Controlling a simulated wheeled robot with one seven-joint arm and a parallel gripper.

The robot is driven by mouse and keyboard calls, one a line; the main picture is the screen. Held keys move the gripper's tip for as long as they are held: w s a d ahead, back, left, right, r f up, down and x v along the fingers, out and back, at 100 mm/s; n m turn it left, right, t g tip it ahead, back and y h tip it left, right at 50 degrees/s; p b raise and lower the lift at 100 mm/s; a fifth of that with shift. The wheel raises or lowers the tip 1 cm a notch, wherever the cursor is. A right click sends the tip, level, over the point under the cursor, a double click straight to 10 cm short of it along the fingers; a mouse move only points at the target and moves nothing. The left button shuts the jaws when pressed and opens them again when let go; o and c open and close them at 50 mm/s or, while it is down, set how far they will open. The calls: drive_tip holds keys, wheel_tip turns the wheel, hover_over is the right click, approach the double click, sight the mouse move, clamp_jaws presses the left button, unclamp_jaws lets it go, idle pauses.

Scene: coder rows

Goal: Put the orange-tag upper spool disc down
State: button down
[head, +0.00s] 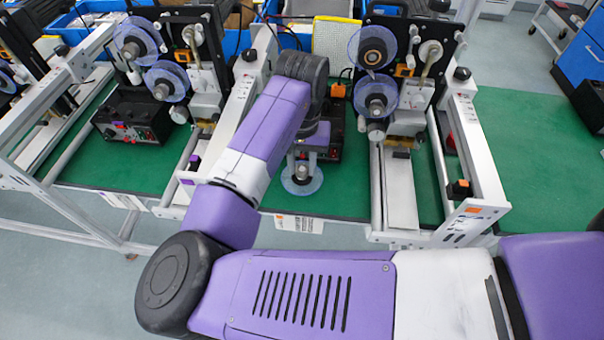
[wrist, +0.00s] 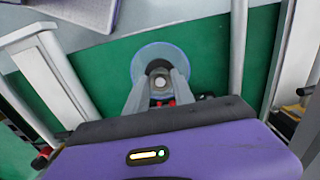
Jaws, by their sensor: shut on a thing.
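A clear, blue-rimmed spool disc (head: 302,183) with a grey hub is in my gripper, low over the green mat in the gap between two coders. It also shows in the wrist view (wrist: 144,60). My gripper (wrist: 159,84) is shut on the hub, one finger on each side. It points down in the head view (head: 303,167). The disc lies about flat; I cannot tell whether it touches the mat. No orange tag shows on it. The right coder, with orange tags, carries an upper disc (head: 356,46) and a lower disc (head: 362,92).
The green mat (head: 345,190) is bare around the disc, with its front edge close by. White rails of the right coder (head: 377,190) and left coder (head: 178,180) flank the gap. A black box with red switches (head: 334,152) stands behind my gripper. Blue bins (head: 232,45) are farther back.

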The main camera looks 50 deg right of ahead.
sight(302, 168)
drive_tip(key=shift+f, duration=2.3)
drive_tip(key=c, duration=1.1)
unclamp_jaws()
drive_tip(key=shift+r, duration=0.1)
wheel_tip(302, 168, up, 12)
drive_tip(key=shift+f+b, duration=0.1)
drive_tip(key=shift+b, duration=0.3)
